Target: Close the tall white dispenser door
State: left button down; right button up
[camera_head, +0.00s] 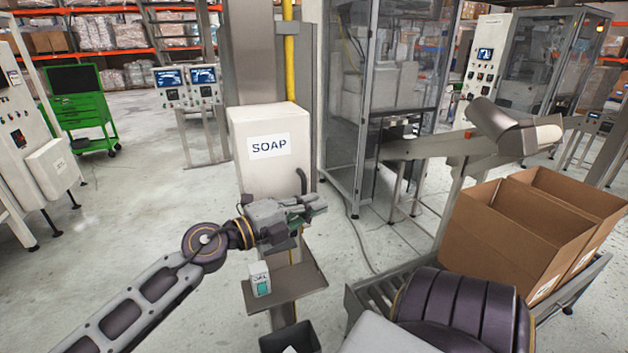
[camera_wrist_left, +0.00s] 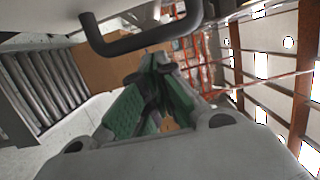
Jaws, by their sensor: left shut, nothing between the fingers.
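The tall white dispenser (camera_head: 265,165) with a SOAP label stands in the middle of the head view. I cannot tell how far its door is open. A dark handle (camera_head: 302,180) shows at its lower right. A black bar handle (camera_wrist_left: 145,42) crosses the top of the left wrist view. My left gripper (camera_head: 318,202) is shut and empty in front of the dispenser's lower part, near the handle. In the wrist view its green-padded fingers (camera_wrist_left: 152,105) appear just below the bar, not around it; contact is unclear. My right gripper is out of view.
Below the dispenser, a metal shelf (camera_head: 288,285) holds a small white-and-green carton (camera_head: 260,277). A dark bin (camera_head: 290,338) stands below. Open cardboard boxes (camera_head: 515,235) sit on a roller conveyor (camera_head: 362,300) at the right. Clear floor lies left of the dispenser.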

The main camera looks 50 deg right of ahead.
pick_arm(q)
jog(key=v, duration=1.1)
dwell(0.3)
jog(key=shift+w+a, duration=0.1)
jog(key=shift+a, duration=0.05)
dwell(0.4)
